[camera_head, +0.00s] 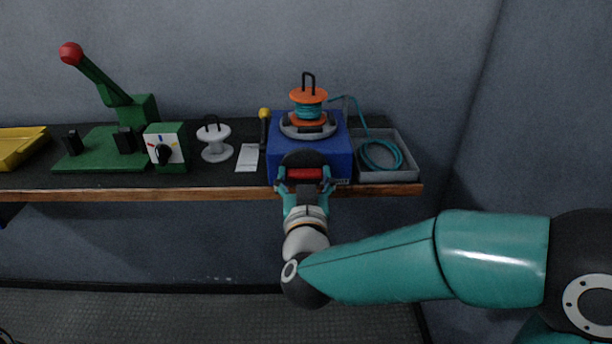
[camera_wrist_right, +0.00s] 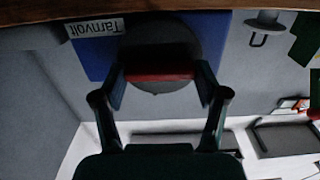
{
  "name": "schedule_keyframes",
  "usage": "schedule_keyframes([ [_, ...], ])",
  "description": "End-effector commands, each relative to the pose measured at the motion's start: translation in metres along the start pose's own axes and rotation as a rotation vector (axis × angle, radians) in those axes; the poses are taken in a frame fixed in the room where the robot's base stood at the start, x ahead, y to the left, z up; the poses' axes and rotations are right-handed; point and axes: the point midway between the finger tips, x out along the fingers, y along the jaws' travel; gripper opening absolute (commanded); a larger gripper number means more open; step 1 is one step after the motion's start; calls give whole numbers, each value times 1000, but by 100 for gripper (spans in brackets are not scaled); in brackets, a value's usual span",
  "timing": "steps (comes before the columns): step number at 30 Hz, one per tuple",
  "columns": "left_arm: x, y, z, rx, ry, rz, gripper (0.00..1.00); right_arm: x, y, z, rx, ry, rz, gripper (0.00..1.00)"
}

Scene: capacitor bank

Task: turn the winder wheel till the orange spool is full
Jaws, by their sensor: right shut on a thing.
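The orange spool (camera_head: 309,94) stands upright on a grey turntable (camera_head: 309,128) on top of the blue winder (camera_head: 340,158), with some teal cable wound round its core. The black winder wheel (camera_head: 302,157) is on the winder's front and also shows in the right wrist view (camera_wrist_right: 160,40). It carries a red bar handle (camera_head: 305,173). My right gripper (camera_head: 304,177) is shut on this red handle, which shows between the fingers in the right wrist view (camera_wrist_right: 160,73). The gripper hides the lower part of the wheel. My left gripper is not in view.
Teal cable (camera_head: 383,155) runs from the spool to a coil in a grey tray (camera_head: 386,176) at right. A yellow-knobbed lever (camera_head: 264,114) stands at the winder's left. A white spool (camera_head: 215,143), dial box (camera_head: 167,150), green lever press (camera_head: 105,150) and yellow tray (camera_head: 22,143) stand further left.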

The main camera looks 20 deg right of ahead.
Motion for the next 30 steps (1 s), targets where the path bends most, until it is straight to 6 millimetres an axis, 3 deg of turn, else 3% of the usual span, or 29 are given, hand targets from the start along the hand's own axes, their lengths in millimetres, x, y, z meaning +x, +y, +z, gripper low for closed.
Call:
schedule_keyframes([
  [14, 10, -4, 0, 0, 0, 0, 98, 0, -1, 2, 73, 1, -1, 38],
  [30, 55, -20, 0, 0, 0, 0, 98, 0, 1, 5, 504, 2, -2, 38],
])
